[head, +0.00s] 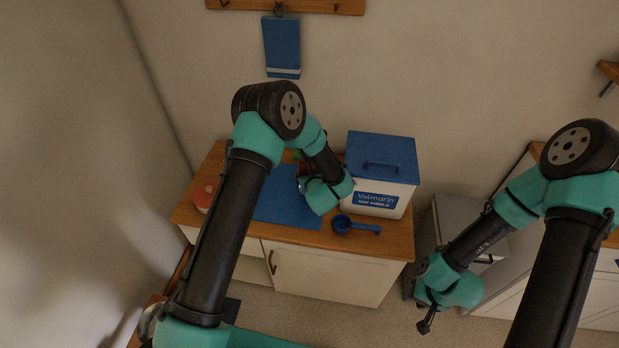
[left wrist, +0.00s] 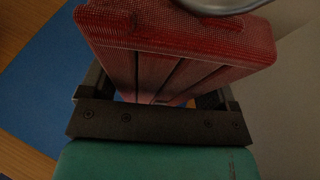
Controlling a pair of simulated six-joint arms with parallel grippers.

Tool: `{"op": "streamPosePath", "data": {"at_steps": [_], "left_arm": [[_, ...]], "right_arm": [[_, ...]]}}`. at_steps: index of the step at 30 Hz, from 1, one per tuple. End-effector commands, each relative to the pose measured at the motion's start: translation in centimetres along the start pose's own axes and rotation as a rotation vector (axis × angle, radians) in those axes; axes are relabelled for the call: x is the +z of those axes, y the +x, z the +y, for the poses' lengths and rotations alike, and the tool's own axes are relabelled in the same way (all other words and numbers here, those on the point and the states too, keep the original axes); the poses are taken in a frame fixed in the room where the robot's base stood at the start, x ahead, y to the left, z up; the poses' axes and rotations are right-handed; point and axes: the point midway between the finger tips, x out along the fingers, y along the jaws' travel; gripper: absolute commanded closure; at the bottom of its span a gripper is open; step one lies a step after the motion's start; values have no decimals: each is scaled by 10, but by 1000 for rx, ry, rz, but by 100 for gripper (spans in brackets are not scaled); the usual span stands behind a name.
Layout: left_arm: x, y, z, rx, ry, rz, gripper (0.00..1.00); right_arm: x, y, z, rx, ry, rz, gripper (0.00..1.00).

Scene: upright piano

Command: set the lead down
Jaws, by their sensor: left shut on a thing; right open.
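The lead (left wrist: 175,45) is a thick red woven bundle with dark grooves. It fills the left wrist view between the jaws of my left gripper (left wrist: 152,105), which is shut on it. A grey metal piece curves over its top edge. In the head view my left gripper (head: 303,178) is above the blue mat (head: 273,208) on the cabinet top, mostly hidden by its own wrist; the lead barely shows there. I cannot tell whether the lead touches the mat. My right gripper (head: 427,322) is open and empty, over the floor in front of the cabinet.
A white bin (head: 379,201) with a blue lid stands right of the mat. A blue scoop (head: 355,227) lies in front of it. A red-topped round item (head: 204,194) sits at the left edge. A blue cloth (head: 281,45) hangs on the wall.

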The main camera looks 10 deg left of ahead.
Motion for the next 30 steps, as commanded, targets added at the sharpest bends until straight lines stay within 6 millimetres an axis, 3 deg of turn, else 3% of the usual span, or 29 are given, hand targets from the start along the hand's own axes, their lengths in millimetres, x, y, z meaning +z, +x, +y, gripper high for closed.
{"op": "streamPosePath", "data": {"at_steps": [4, 17, 18, 22, 30], "left_arm": [[-15, 6, 0, 1, 0, 0, 43], [-18, 8, 0, 1, -1, -1, 43], [-18, 8, 0, 1, -1, -2, 14], [-18, 8, 0, 1, -1, -1, 1], [-17, 7, 0, 0, -1, -1, 0]], "right_arm": [[0, 0, 0, 0, 0, 0, 57], [0, 0, 0, 0, 0, 0, 57], [0, 0, 0, 0, 0, 0, 57], [0, 0, 0, 0, 0, 0, 57], [0, 0, 0, 0, 0, 0, 57]]}}
